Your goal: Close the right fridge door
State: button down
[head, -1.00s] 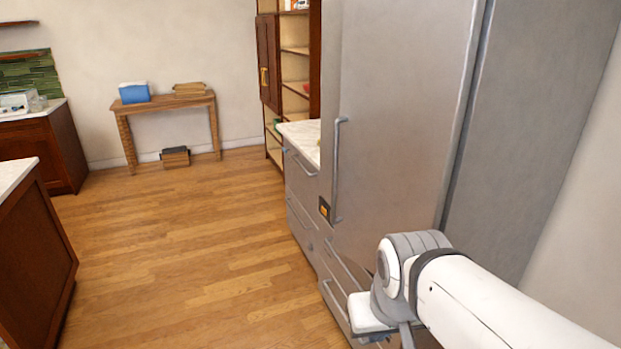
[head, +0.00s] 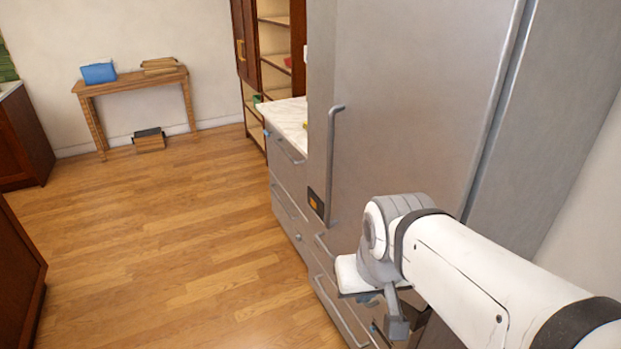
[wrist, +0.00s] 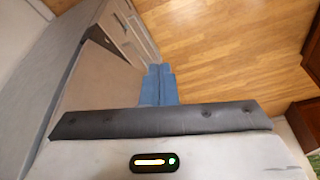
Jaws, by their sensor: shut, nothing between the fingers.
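The tall grey fridge door (head: 415,95) fills the middle right of the head view, with its long vertical handle (head: 333,165) on its left side. A dark upright seam runs along the door's right edge, beside a grey side panel (head: 545,110). I cannot tell how far the door stands open. My gripper (wrist: 160,67) shows in the wrist view with its blue fingers together and empty, to the right of a large grey panel (wrist: 95,80). In the head view my arm reaches in front of the lower door; the fingertips cannot be made out there.
Grey drawers (head: 285,175) under a pale countertop (head: 287,122) stand left of the fridge. A wooden shelf unit (head: 275,55) and a small table (head: 130,80) are at the back. A brown cabinet (head: 15,270) is at the left edge. The wooden floor (head: 170,220) between is clear.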

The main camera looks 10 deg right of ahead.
jog(key=w+a+f+m+t+y+b, duration=0.1)
jog(key=w+a+f+m+t+b, duration=0.25)
jog(key=w+m, duration=0.3)
jog(key=m+t+h+b, duration=0.7)
jog(key=m+t+b, duration=0.5)
jog(key=m, duration=2.1)
send_near(329, 188)
jog(key=shift+g, duration=0.85)
jog(key=x, duration=0.3)
jog(key=r+x, duration=0.1)
jog(key=x, duration=0.2)
jog(key=shift+w+r, duration=0.2)
jog(key=shift+w, duration=0.15)
